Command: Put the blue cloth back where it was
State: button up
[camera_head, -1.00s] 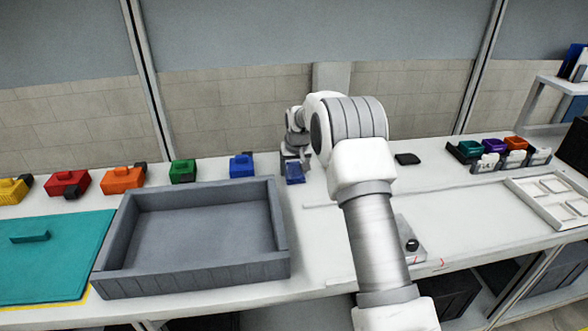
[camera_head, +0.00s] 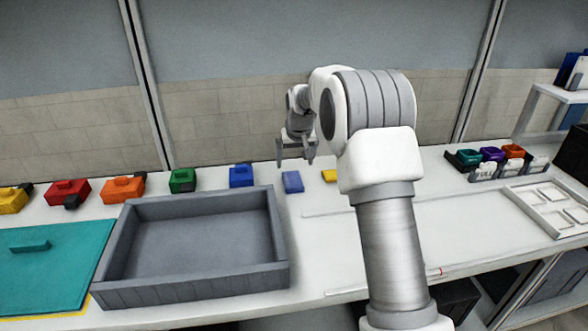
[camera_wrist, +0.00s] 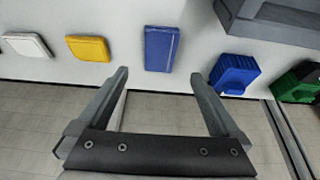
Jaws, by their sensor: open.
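The blue cloth (camera_head: 292,182) is a small flat blue rectangle lying on the white table, just right of the grey tray's back right corner. It also shows in the wrist view (camera_wrist: 161,48), beyond and between my fingertips. My gripper (camera_head: 296,160) is open and empty, raised above and behind the cloth, apart from it. In the wrist view my gripper's two fingers (camera_wrist: 160,75) are spread wide with nothing between them.
A yellow flat piece (camera_wrist: 88,48) and a white one (camera_wrist: 27,45) lie beside the cloth. A blue block (camera_head: 241,176) stands on its other side, then green, orange, red and yellow ones. The grey tray (camera_head: 195,281) is empty.

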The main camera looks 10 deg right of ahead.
jog(key=s+r, duration=1.6)
jog(key=s, duration=0.3)
jog(key=s+f+t, duration=0.1)
jog(key=s+f, duration=0.2)
jog(key=s, duration=2.2)
jog(key=shift+r, duration=0.15)
